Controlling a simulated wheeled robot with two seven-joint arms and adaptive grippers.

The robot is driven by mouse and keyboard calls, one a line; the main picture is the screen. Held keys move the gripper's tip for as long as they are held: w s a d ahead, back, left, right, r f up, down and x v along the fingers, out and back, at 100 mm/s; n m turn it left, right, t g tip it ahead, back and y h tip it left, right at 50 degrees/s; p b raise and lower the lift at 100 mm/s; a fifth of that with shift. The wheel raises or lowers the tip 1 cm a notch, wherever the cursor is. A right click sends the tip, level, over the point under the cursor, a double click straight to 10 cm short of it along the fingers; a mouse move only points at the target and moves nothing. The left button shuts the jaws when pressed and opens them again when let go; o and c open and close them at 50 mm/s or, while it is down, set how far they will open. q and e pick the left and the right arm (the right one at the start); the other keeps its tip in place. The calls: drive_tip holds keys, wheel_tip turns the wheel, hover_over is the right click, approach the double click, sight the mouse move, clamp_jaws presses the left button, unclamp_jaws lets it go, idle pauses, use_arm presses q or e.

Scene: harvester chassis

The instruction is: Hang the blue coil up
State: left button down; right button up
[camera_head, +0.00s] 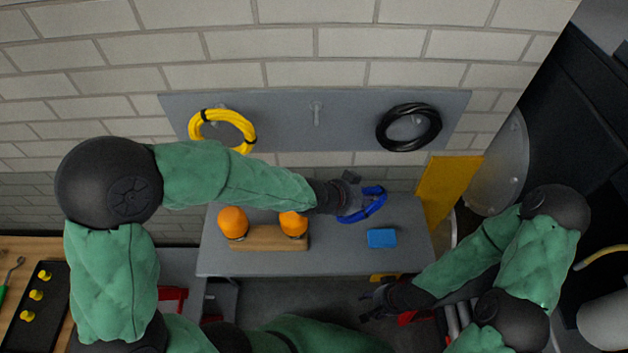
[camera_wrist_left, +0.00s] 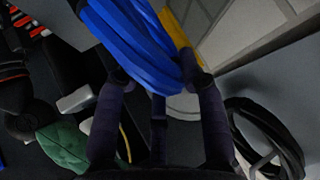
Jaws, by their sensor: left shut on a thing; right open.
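The blue coil (camera_head: 374,207) is held above the right part of the grey table by my left gripper (camera_head: 352,198), which has reached across from the left. In the left wrist view the coil (camera_wrist_left: 130,40) fills the space between the fingers of my left gripper (camera_wrist_left: 155,85). A grey board on the brick wall has a bare middle peg (camera_head: 316,112). A yellow coil (camera_head: 222,130) hangs on its left peg and a black coil (camera_head: 409,127) on its right peg. My right gripper (camera_head: 377,303) is open and empty, low in front of the table.
On the grey table (camera_head: 345,262) are a wooden block (camera_head: 268,238) with two orange domed things (camera_head: 232,222) and a blue block (camera_head: 382,238). A yellow panel (camera_head: 446,190) stands at the table's right. Dark machinery fills the far right. The wall space around the middle peg is clear.

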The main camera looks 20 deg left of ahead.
use_arm(q)
drive_tip(key=w+a+p, duration=0.3)
drive_tip(key=a+p, duration=0.2)
drive_tip(key=a, duration=0.2)
drive_tip(key=w+a+p, duration=0.2)
drive_tip(key=a+p, duration=0.2)
drive_tip(key=a, duration=0.4)
wheel_tip(320, 180, down, 7)
drive_tip(key=shift+d+b, duration=0.3)
drive_tip(key=shift+b, duration=0.15)
drive_tip(key=shift+f, duration=0.15)
drive_tip(key=c, duration=0.7)
unclamp_jaws()
drive_tip(key=shift+c, duration=0.2)
